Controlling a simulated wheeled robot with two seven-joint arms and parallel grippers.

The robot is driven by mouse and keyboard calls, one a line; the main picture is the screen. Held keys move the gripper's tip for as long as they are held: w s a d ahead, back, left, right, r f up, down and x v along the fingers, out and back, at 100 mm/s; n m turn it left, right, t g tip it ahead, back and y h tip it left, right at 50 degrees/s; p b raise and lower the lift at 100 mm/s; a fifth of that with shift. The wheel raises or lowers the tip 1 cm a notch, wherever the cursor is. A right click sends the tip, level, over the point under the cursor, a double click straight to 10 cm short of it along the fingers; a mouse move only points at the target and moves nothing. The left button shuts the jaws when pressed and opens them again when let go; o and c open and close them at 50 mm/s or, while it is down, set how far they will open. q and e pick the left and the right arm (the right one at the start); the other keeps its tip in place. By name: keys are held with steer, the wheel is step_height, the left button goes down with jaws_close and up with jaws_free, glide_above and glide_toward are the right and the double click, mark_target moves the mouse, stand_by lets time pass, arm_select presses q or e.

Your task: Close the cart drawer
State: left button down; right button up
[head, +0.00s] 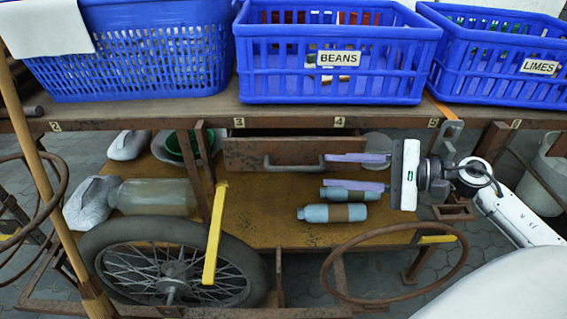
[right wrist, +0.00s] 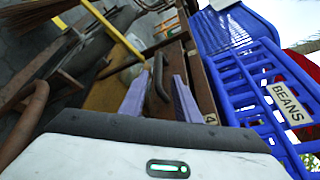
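The cart drawer (head: 285,153) is a rusty brown wooden front under the cart's top. It stands somewhat pulled out, with a dark gap above its front. Its grey bar handle (head: 292,166) runs across the front and also shows in the right wrist view (right wrist: 158,78). My right gripper (head: 327,171), with two pale purple fingers, is at the drawer's right end, pointing left. It is open and empty. In the right wrist view the handle appears between the fingers (right wrist: 158,95); I cannot tell whether they touch it. My left gripper is not in view.
Blue crates, including the beans crate (head: 335,82) and limes crate (head: 500,55), stand on the cart top above. On the lower shelf lie blue bottles (head: 318,213) and a jug (head: 155,197). A wheel (head: 170,265) and yellow bar (head: 215,235) stand in front.

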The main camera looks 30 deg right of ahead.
mark_target(301, 169)
steer(key=shift+n, duration=0.4)
steer(key=b+x, duration=0.1)
steer(key=x, duration=0.9)
steer(key=shift+w+f, duration=0.1)
jaws_close()
